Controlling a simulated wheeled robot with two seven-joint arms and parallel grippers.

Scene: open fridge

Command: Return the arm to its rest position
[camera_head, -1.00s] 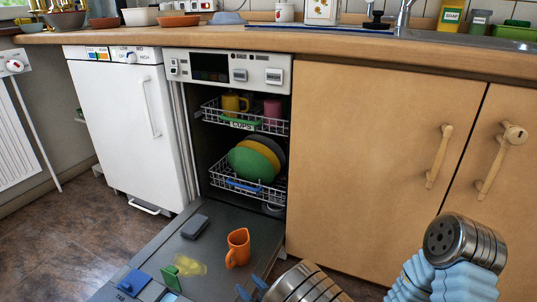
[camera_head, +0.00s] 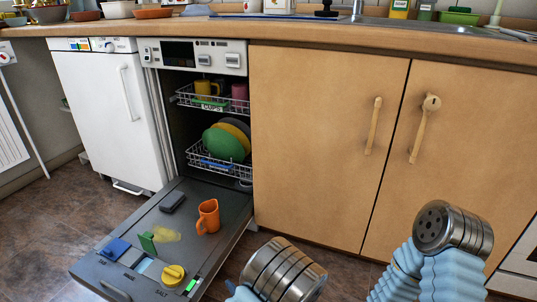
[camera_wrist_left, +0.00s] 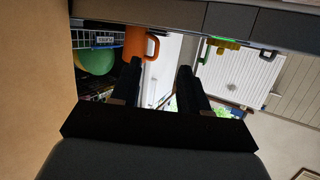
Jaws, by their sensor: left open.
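In the left wrist view my left gripper (camera_wrist_left: 158,74) has its two dark fingers apart, with nothing held between them. An orange mug (camera_wrist_left: 137,42) shows beyond the left finger's tip there; their exact distance is unclear. In the head view the orange mug (camera_head: 208,216) stands on the lowered dishwasher door (camera_head: 133,218). Silver and light-blue links of my arms rise from the bottom edge of the head view. The fingers of both grippers cannot be made out in that view.
The open dishwasher holds a yellow cup (camera_head: 206,89) on its upper rack and a green plate (camera_head: 222,145) below. A dark block (camera_head: 172,202), a green piece (camera_head: 147,243) and a yellow knob (camera_head: 173,275) are on the door. Wooden cabinets (camera_head: 310,140) stand to the right.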

